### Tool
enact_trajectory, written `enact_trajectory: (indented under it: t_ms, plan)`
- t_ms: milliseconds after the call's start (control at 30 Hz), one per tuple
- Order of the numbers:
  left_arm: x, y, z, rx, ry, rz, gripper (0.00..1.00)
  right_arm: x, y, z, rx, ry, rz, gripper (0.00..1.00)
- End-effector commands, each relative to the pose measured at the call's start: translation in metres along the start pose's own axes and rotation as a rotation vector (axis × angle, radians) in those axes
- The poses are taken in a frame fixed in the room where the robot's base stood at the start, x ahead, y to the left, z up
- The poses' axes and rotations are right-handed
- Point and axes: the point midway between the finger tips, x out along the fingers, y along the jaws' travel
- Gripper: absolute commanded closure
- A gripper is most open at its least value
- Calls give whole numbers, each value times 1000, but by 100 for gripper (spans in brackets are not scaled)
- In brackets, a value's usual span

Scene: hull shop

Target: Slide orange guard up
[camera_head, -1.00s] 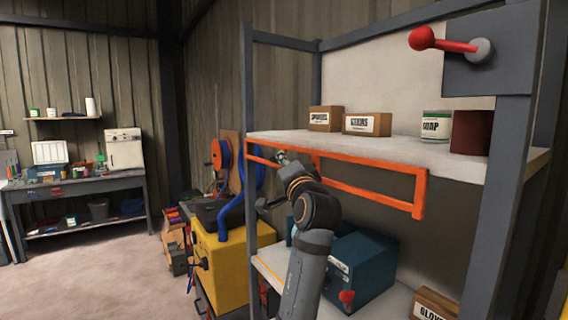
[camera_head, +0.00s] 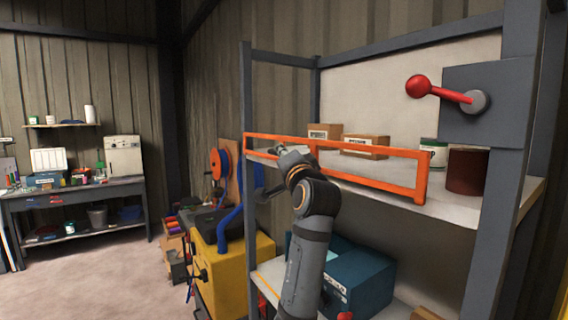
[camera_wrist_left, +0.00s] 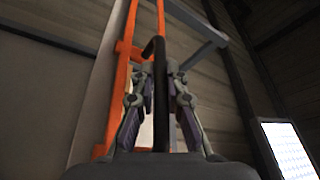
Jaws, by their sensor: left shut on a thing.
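The orange guard (camera_head: 421,178) is a long rectangular frame on the front of the upper shelf (camera_head: 480,204). Its top rail stands above the shelf surface, in front of the boxes, and its lower rail runs near the shelf's front edge. My left gripper (camera_head: 283,150) is at the guard's left part, with its fingertips partly hidden in the head view. In the left wrist view, the fingers (camera_wrist_left: 158,75) are shut on a dark handle (camera_wrist_left: 160,110) beside the orange bars (camera_wrist_left: 117,90). My right gripper is not in view.
Small cartons (camera_head: 366,147), a green-and-white can (camera_head: 432,153) and a dark red can (camera_head: 467,172) stand on the upper shelf. A red-knobbed lever (camera_head: 445,93) is on the right post. A teal case (camera_head: 358,282) sits below; a yellow cabinet (camera_head: 222,262) is left.

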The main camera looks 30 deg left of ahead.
Motion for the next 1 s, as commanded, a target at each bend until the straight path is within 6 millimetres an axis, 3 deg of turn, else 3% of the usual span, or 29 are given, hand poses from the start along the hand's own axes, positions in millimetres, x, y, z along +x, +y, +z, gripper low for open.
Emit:
enact_trajectory:
  t_ms: [300,333,500,800,1000]
  plan:
    - [1,-8,-4,0,4,-8,100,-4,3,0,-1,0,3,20]
    - [1,-9,-4,-1,4,-9,86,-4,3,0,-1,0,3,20]
    - [1,-8,-3,-1,2,-6,64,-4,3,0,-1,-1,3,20]
    - [-1,-5,-3,0,2,0,64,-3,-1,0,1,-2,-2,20]
    - [-33,-4,-4,-7,5,5,64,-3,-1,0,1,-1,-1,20]
